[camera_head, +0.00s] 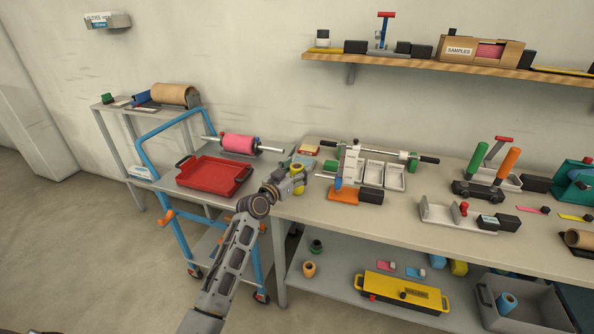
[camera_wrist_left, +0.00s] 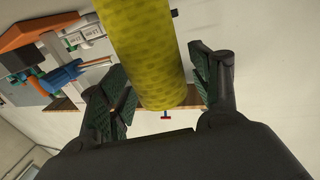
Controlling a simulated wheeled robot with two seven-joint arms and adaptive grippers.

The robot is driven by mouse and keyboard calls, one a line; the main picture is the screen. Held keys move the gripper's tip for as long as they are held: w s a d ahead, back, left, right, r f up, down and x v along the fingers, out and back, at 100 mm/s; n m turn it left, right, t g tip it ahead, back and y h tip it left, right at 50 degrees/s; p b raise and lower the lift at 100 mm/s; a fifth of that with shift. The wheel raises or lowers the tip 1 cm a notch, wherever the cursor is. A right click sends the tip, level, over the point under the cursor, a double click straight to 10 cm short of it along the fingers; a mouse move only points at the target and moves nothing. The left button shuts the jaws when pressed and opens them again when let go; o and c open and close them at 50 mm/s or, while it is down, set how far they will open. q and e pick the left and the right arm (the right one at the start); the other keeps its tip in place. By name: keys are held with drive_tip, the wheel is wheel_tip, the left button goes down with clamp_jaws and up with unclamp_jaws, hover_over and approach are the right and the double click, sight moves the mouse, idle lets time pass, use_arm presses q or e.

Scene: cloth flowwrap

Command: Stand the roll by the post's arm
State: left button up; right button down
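A yellow roll (camera_head: 298,181) stands about upright at the left edge of the workbench. It also fills the upper middle of the left wrist view (camera_wrist_left: 145,50). The post has an orange base (camera_head: 343,196) and a blue part (camera_head: 338,184), with a thin arm (camera_head: 324,177) pointing left towards the roll. The orange base shows at upper left in the wrist view (camera_wrist_left: 30,30). The roll's lower end is hidden. My right gripper is out of view.
A black block (camera_head: 371,196) is right of the post, with white trays (camera_head: 396,178) behind. A rod fixture (camera_head: 405,155) spans the back. A red tray (camera_head: 213,177) and pink roll (camera_head: 239,144) are on the left cart. The bench's front edge right of the block is clear.

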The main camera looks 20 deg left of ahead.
sight(293, 173)
use_arm(q)
drive_tip(key=shift+r, duration=0.1)
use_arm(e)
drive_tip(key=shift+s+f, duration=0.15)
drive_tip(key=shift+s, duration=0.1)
use_arm(q)
drive_tip(key=shift+s, duration=0.15)
drive_tip(key=shift+s+a, duration=0.25)
drive_tip(key=shift+s, duration=0.3)
drive_tip(key=shift+v, duration=3)
drive_tip(key=shift+p+v, duration=0.3)
drive_tip(key=shift+v, duration=1.95)
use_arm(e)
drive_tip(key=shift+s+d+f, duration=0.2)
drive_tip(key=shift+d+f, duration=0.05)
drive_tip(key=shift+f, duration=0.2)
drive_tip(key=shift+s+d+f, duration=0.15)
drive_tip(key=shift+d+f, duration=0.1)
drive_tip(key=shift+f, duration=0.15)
